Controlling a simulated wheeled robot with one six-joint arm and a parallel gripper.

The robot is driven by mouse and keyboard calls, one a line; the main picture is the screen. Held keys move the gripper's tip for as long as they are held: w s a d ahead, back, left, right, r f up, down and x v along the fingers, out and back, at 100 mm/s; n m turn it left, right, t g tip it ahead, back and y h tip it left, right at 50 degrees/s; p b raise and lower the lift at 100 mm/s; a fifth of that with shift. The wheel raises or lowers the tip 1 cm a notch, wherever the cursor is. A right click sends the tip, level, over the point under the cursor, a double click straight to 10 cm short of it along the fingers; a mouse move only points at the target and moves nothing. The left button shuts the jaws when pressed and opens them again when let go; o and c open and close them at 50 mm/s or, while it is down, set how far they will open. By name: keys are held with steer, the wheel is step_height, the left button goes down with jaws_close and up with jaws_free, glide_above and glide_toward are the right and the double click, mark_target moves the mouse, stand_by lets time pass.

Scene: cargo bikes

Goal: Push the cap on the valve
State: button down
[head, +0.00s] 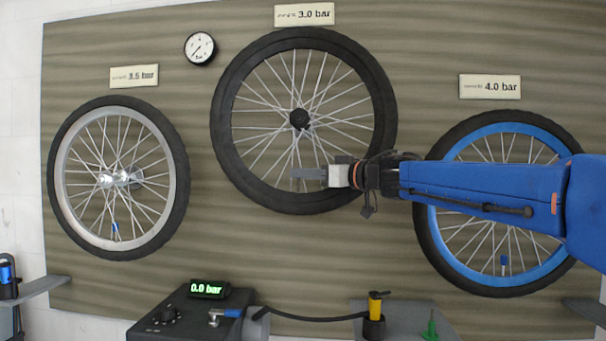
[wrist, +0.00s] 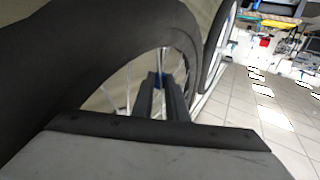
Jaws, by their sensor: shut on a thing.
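The middle wheel (head: 232,150), black-rimmed with a black tyre, hangs on the board under a 3.0 bar label. My gripper (head: 297,174) is at its lower inner rim, fingers pointing left across the spokes. In the wrist view my gripper (wrist: 160,78) is closed on a small blue cap (wrist: 158,81), mostly hidden between the fingers. The middle wheel's valve is not clearly visible, so I cannot tell whether the cap touches it. Blue caps also show on the valves of the left wheel (head: 115,228) and the right wheel (head: 504,262).
Below stand a black pump box (head: 165,320) with a 0.0 bar display (head: 208,289) and a hose (head: 310,318) running to a yellow-and-black tool (head: 375,305). A green piece (head: 431,325) stands on the grey shelf. A round gauge (head: 200,48) hangs upper left.

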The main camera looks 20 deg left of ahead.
steer(key=shift+w+d+f, duration=0.15)
steer(key=shift+w+f, duration=0.25)
steer(key=shift+f, duration=0.1)
steer(key=shift+w+d+r, duration=0.1)
steer(key=shift+d+r, duration=0.05)
steer(key=shift+r, duration=0.6)
stand_by(0.3)
steer(key=shift+s+f, duration=0.2)
steer(key=shift+f, duration=0.05)
stand_by(0.9)
steer(key=shift+f, duration=0.75)
stand_by(1.0)
steer(key=shift+w+r+m, duration=0.15)
steer(key=shift+r+m, duration=0.15)
steer(key=shift+r, duration=0.55)
steer(key=shift+r, duration=0.2)
stand_by(0.6)
